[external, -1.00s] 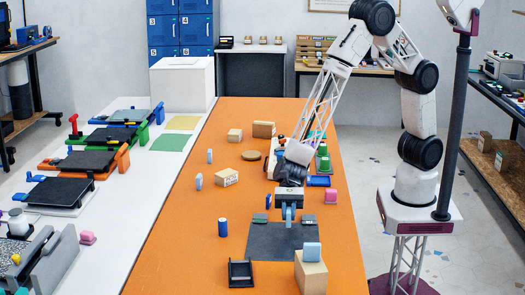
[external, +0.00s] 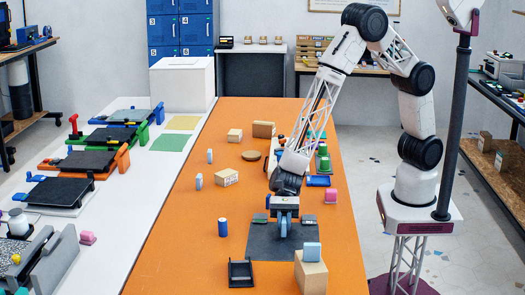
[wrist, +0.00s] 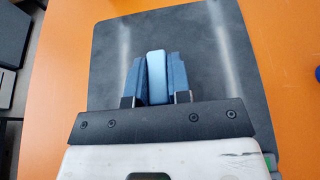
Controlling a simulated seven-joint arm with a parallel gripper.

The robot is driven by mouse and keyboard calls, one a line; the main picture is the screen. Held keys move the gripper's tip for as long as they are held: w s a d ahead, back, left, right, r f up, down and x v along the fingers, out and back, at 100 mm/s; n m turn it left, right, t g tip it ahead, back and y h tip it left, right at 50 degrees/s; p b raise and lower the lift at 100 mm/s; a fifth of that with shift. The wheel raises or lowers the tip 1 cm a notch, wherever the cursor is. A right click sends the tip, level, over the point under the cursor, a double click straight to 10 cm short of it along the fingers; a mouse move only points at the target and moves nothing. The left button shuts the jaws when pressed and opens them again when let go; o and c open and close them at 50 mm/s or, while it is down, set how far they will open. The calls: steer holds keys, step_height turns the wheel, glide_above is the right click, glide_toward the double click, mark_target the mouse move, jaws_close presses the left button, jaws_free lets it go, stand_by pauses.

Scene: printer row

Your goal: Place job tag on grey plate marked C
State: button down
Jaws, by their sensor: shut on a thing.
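My gripper (external: 283,226) is shut on a light blue tag (wrist: 156,78), a slim upright piece between the two darker blue fingers in the wrist view. In the external view my gripper is over the far part of a dark grey square plate (external: 262,243) on the orange table. The same plate fills much of the wrist view (wrist: 200,50) beneath the tag. I cannot tell whether the tag touches it. No letter C is readable on any plate. Another dark grey plate (external: 62,190) lies on a machine at the left.
A wooden block with a light blue piece (external: 312,251) on top stands by the plate's near right corner. The table's near left is clear.

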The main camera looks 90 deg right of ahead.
steer(key=shift+f, duration=0.35)
steer(key=shift+f, duration=0.15)
steer(key=c, duration=1.1)
jaws_free()
steer(key=shift+o, duration=0.2)
steer(key=shift+v, duration=6.05)
